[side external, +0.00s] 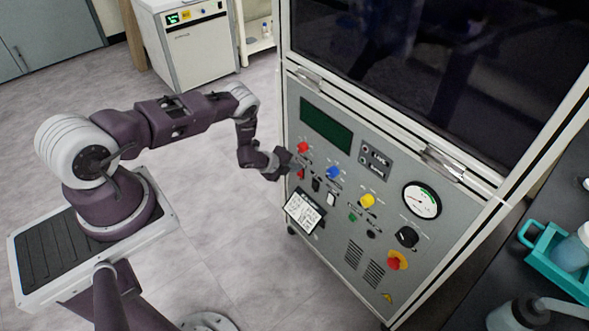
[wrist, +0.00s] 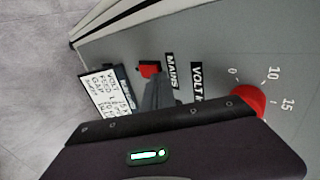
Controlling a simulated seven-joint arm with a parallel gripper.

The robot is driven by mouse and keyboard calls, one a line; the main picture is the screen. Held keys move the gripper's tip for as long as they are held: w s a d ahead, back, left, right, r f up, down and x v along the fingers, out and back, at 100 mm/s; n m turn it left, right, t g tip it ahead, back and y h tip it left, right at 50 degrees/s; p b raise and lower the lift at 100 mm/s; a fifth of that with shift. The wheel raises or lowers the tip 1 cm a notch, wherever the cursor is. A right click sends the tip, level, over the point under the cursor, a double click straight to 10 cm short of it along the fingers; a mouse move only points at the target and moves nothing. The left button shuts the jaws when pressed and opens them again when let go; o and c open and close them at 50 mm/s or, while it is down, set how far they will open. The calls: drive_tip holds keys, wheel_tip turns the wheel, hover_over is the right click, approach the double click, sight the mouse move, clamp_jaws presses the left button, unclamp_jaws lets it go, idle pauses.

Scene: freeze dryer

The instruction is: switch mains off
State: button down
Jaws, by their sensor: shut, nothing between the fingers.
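The mains switch (wrist: 149,69) is a small red rocker beside a black "MAINS" label (wrist: 171,71) on the grey front panel (wrist: 215,45). In the side external view the red switch (side external: 301,174) shows just right of my fingertips. My gripper (side external: 292,164) is shut and empty, close to the panel's left side. In the wrist view my gripper's grey fingers (wrist: 156,86) point at the switch and cover its lower part. I cannot tell whether they touch it, nor which way the rocker is tipped.
A red knob (wrist: 248,100) with a number scale sits right of my fingers. Blue (side external: 333,173), yellow (side external: 367,201) and black (side external: 406,237) knobs, a gauge (side external: 422,200) and a red emergency button (side external: 394,263) are further along. A printed card (side external: 304,211) juts below the switches.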

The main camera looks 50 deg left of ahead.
drive_tip(key=shift+s, duration=0.1)
drive_tip(key=v, duration=1.3)
drive_tip(key=shift+f, duration=0.1)
